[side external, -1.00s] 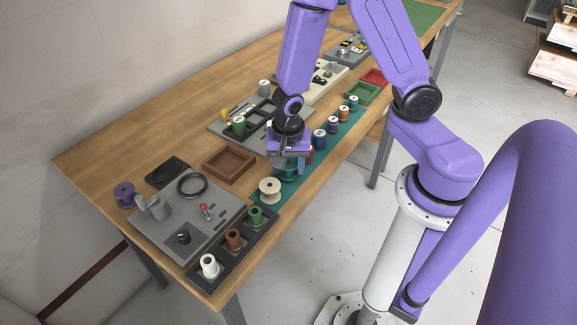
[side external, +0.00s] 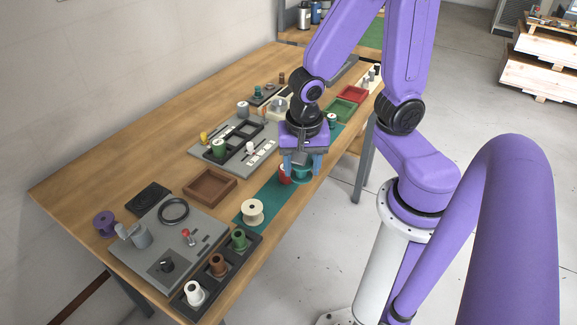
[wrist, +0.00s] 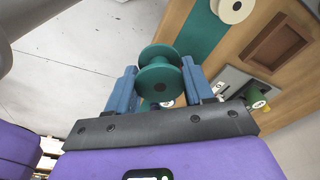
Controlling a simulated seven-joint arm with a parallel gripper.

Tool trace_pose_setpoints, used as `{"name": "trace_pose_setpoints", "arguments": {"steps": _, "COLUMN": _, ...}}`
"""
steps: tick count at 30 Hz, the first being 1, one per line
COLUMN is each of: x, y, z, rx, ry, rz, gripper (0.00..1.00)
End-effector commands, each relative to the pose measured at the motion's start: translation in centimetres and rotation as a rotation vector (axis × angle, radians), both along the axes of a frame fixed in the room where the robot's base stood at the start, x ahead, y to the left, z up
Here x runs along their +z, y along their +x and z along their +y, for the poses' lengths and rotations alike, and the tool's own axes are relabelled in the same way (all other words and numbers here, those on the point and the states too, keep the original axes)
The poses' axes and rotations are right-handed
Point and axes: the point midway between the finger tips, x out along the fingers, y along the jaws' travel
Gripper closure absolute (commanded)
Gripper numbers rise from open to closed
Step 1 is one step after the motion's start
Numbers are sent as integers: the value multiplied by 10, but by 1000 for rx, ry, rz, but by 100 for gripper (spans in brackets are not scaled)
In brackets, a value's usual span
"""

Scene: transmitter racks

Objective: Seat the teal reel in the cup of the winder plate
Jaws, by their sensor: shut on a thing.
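The teal reel (side external: 303,173) is held between the blue fingers of my gripper (side external: 302,166), with its axle and both flanges clear in the wrist view (wrist: 160,82). My gripper is shut on it, over the right part of the teal mat. A red spool (side external: 285,174) shows just left of the reel in the side view. The grey plate (side external: 205,225) at the table's near left, which I take for the winder plate, carries a black ring, a grey cylinder, a red-topped lever and a dark round fitting. I cannot tell which of these is the cup.
A cream reel (side external: 252,212) stands on the teal mat (side external: 268,196). A dark rack (side external: 248,252) with white, brown and green spools borders the grey plate's near side. A brown tray (side external: 210,187), a black block (side external: 148,197) and a purple reel (side external: 104,223) stand nearby.

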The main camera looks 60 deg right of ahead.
Motion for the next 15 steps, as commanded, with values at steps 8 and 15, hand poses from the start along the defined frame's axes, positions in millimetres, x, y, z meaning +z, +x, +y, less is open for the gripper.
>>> {"name": "trace_pose_setpoints", "arguments": {"steps": 8, "x": 14, "y": -32, "z": -4, "rx": 1, "ry": 1, "rz": -2, "gripper": 78}}
{"name": "trace_pose_setpoints", "arguments": {"steps": 15, "x": 23, "y": -51, "z": -7, "rx": -1, "ry": 2, "rz": -1, "gripper": 78}}
